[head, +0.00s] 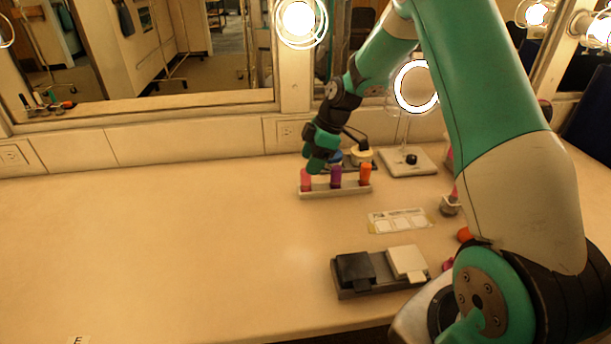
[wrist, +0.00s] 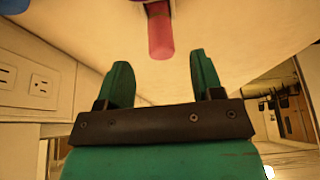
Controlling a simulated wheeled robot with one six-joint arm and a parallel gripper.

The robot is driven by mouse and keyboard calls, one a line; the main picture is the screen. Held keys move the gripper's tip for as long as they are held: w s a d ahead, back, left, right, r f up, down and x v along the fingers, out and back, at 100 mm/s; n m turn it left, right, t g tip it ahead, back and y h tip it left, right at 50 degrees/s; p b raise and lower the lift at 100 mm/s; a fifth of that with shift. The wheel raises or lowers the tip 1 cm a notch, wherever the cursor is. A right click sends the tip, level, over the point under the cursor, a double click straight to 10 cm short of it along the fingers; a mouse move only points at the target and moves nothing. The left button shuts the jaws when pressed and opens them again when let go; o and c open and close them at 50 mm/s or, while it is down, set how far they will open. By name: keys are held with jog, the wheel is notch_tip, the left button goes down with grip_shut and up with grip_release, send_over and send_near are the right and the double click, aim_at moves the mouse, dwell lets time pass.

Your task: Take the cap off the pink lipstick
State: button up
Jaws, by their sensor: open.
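The pink lipstick (head: 306,181) stands upright at the left end of a pale holder (head: 345,191) on the counter. A purple lipstick (head: 336,177) and an orange one (head: 366,174) stand in the same holder to its right. My gripper (head: 316,166) is just above and slightly right of the pink lipstick in the head view. In the wrist view my gripper (wrist: 162,66) is open, with nothing between its fingers. The pink lipstick (wrist: 160,36) shows beyond the fingertips, roughly centred on the gap.
Behind the holder are a yellowish jar (head: 361,157) and a round lit mirror (head: 416,86) on a square base. A card (head: 400,220) lies in front, then a tray (head: 375,286) with a black and a white block. The counter's left side is mostly clear.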

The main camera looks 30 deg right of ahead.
jog(key=x, duration=0.4)
jog(key=shift+a+f+p, duration=0.1)
jog(key=shift+f+p, duration=0.25)
jog(key=shift+c, duration=0.2)
jog(key=c, duration=0.9)
jog(key=shift+c, duration=0.2)
jog(key=shift+r, duration=0.1)
notch_tip(320, 180, up, 9)
jog(key=shift+r+b, duration=0.15)
jog(key=shift+b, duration=0.2)
jog(key=shift+r+p, duration=1.65)
jog(key=shift+r, duration=0.9)
